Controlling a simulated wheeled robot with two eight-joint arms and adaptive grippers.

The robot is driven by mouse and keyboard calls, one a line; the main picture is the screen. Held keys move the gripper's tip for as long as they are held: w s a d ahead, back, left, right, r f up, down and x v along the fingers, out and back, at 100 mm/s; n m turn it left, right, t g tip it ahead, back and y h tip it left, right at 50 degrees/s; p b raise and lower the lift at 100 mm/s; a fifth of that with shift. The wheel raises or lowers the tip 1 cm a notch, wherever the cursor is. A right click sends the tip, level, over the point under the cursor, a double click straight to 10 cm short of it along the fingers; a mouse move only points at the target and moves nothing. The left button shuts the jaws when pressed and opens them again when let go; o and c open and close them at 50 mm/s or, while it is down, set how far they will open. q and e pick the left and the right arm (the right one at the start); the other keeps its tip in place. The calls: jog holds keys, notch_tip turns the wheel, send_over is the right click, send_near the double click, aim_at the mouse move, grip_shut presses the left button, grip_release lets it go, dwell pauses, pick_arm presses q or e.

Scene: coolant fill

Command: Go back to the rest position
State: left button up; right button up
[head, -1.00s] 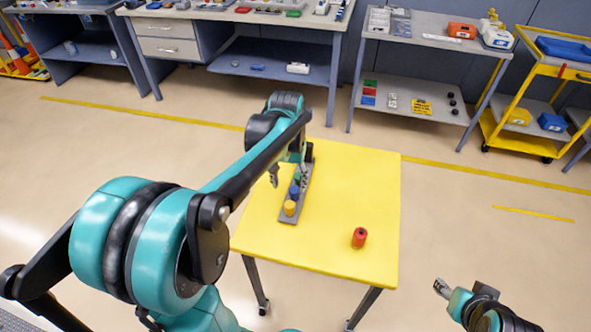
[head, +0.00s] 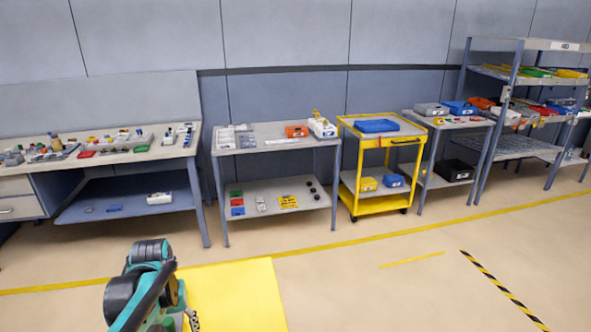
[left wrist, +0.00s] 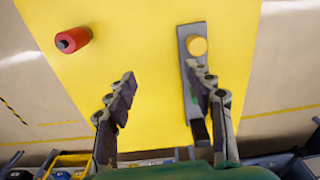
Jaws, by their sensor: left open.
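My left gripper (left wrist: 164,85) is open and empty above the yellow table (left wrist: 130,25) in the left wrist view. Its right finger overlaps a grey strip (left wrist: 190,28) with a yellow round piece (left wrist: 197,46) at its far end. That finger hides part of the strip; whether they touch I cannot tell. In the head view only my left arm and part of the yellow table (head: 235,295) show at the bottom; the gripper there is mostly cut off. My right gripper is in neither view.
A grey workbench (head: 130,157), a two-level grey table (head: 270,147), a yellow cart (head: 377,203) and a tall shelf rack (head: 540,45) line the wall. Open floor (head: 420,285) lies right of the yellow table, with yellow and striped markings.

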pick_arm(q)
jog(key=s+d+m+t, duration=0.3)
jog(key=s+d+t, duration=0.4)
jog(key=s+d, duration=0.2)
jog(key=shift+s+d+r, duration=0.25)
jog(key=shift+s+r, duration=0.2)
jog(key=shift+s, duration=0.4)
